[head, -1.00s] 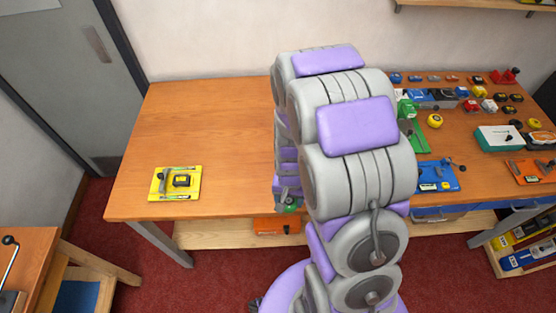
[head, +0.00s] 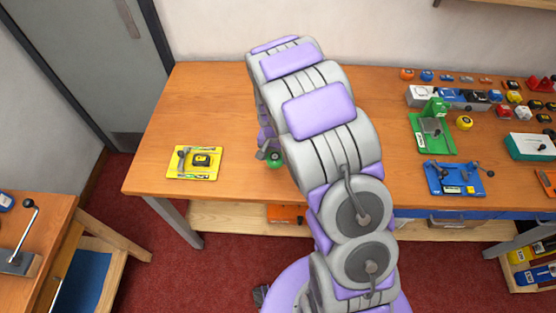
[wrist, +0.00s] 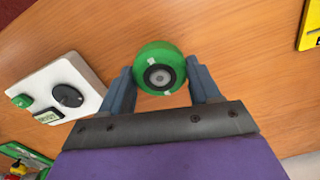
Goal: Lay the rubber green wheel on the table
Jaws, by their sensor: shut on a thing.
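The green wheel (wrist: 160,68) is between the two fingers of my gripper (wrist: 161,88) in the wrist view, with its grey hub facing the camera. My gripper is shut on it. In the head view the green wheel (head: 275,158) shows beside my arm, over the front part of the wooden table (head: 215,110). The gripper is mostly hidden behind my arm there. Whether the wheel touches the table, I cannot tell.
A yellow tray (head: 178,174) with tools lies at the table's left front. Green (head: 440,146) and blue (head: 440,180) fixtures stand right of my arm. The table's left rear is clear.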

